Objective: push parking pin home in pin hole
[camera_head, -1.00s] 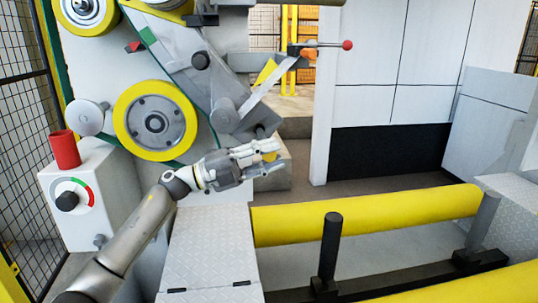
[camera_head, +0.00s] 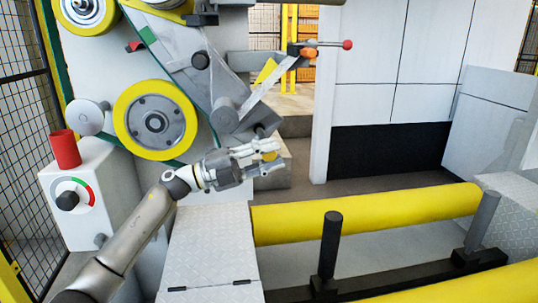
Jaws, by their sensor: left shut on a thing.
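My left gripper (camera_head: 264,158) reaches in from the left, in front of the foot of the wrapping machine. Its fingers are shut on a small yellow-orange thing (camera_head: 269,156), which looks like the knob of the parking pin. Most of it is hidden by the fingers, and I cannot see the pin's shaft. I cannot make out the pin hole, nor tell how deep the pin sits. The machine's slanted grey arm (camera_head: 222,92) ends just above the gripper. My right gripper is not in view.
A large yellow-rimmed wheel (camera_head: 155,120) is at the left. A grey control box (camera_head: 100,200) carries a red cylinder (camera_head: 65,149) and a dial. A red-knobbed lever (camera_head: 328,43) stands above. A yellow roller (camera_head: 365,214) and a dark upright post (camera_head: 330,246) lie to the right.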

